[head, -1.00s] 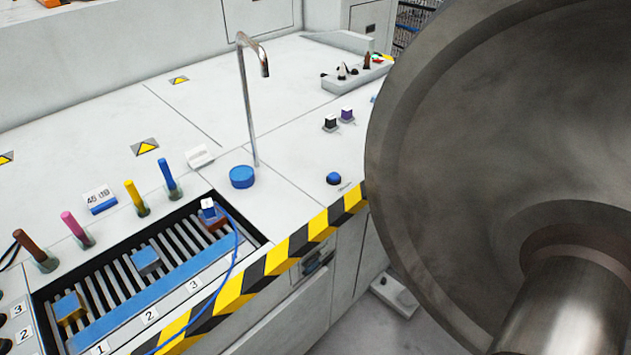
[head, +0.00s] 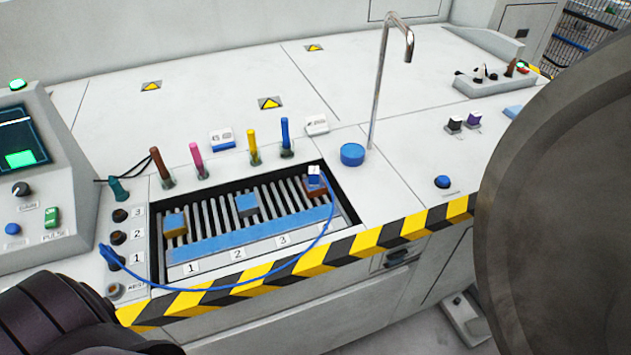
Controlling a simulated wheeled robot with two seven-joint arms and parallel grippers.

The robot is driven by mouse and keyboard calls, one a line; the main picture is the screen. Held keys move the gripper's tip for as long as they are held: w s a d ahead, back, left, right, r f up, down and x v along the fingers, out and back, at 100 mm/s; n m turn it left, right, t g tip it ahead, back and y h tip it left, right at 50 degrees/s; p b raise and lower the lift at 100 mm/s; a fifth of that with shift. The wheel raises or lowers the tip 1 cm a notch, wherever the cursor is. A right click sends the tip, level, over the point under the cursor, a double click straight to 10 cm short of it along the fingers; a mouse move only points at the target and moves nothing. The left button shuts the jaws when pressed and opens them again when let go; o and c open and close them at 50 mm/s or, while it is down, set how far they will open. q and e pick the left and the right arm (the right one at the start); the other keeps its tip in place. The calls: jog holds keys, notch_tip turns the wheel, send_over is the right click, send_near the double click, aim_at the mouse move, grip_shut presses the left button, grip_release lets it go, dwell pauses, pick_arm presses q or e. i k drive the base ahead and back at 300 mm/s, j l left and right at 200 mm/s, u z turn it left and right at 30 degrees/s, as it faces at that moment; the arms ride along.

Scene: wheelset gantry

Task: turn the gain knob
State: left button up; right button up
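A black round knob (head: 21,188) with a pale pointer line sits on the sloped grey console at the far left in the head view. A small label is under it, too small to read surely; it looks like the gain knob. Nothing touches it. A dark, rounded part of my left arm fills the lower left corner, below the console. No fingertips of my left gripper show. My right gripper is not in view.
The grey console (head: 70,243) also carries a lit screen (head: 20,135), a green button (head: 52,217) and a blue button (head: 12,229). A blue cable (head: 200,291) loops from a socket across the slotted tray. A large metal wheel (head: 560,200) blocks the right side.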

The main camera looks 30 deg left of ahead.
aim_at(21, 188)
jog(key=k+j+u, duration=0.15)
jog(key=u, duration=2.45)
